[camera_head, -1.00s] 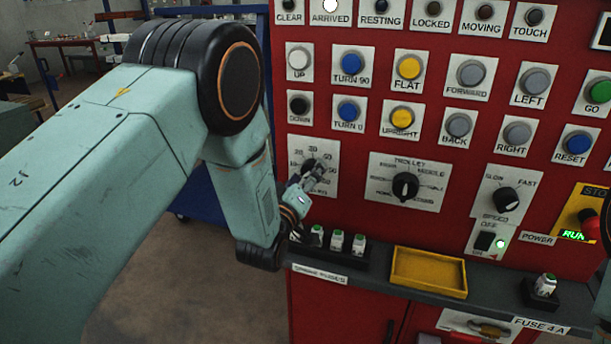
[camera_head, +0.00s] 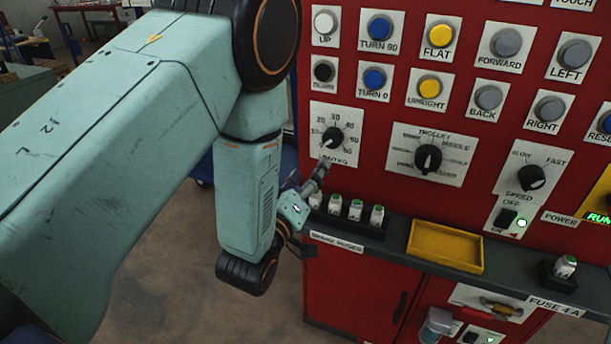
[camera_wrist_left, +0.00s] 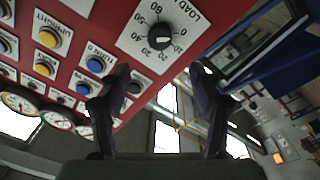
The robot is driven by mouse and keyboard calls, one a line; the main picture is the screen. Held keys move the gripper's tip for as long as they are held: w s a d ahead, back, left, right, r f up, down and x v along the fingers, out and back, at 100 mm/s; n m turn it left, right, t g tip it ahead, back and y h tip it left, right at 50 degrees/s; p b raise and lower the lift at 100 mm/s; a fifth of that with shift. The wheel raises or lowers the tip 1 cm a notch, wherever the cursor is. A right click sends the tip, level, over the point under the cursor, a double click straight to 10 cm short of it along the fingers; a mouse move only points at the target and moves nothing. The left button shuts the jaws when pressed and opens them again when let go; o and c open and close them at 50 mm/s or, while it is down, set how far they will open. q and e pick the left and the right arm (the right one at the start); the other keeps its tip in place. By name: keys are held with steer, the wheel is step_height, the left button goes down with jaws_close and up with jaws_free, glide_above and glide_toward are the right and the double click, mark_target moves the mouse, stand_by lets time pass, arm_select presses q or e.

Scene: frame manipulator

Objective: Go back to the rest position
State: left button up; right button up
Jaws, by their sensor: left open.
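My left gripper (camera_head: 318,174) is at the end of the pale green left arm, just below the load dial (camera_head: 333,139) on the red panel (camera_head: 385,112). It is open and empty. In the left wrist view its two dark fingers (camera_wrist_left: 158,84) stand wide apart with nothing between them. The load dial shows there above and between the fingertips, apart from them. My right gripper is not in view.
A grey ledge (camera_head: 515,265) juts out under the panel. It holds several spare fuses (camera_head: 355,210) close to my left gripper, a yellow tray (camera_head: 445,247) and a single fuse (camera_head: 565,267). Push buttons and knobs cover the panel. Open floor lies below my left arm.

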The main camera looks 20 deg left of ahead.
arm_select(q)
steer(key=shift+s, duration=0.35)
steer(key=s+a+f+m+g, duration=0.1)
steer(key=s+f+m+g, duration=0.2)
steer(key=s+f+g, duration=0.45)
steer(key=s+a+f+m+g, duration=0.1)
steer(key=s+f+m+g, duration=0.25)
steer(key=f, duration=0.75)
steer(key=s+f+g, duration=0.4)
steer(key=s+f, duration=0.1)
steer(key=s, duration=0.7)
steer(key=s+a+f+g+b, duration=0.1)
steer(key=s+f+g, duration=0.2)
steer(key=s, duration=0.9)
step_height(320, 180, down, 2)
steer(key=shift+f+m+g+y+b, duration=0.15)
steer(key=shift+m+g+y+b, duration=0.15)
steer(key=shift+m+g, duration=0.1)
steer(key=shift+o, duration=0.4)
steer(key=shift+s, duration=0.1)
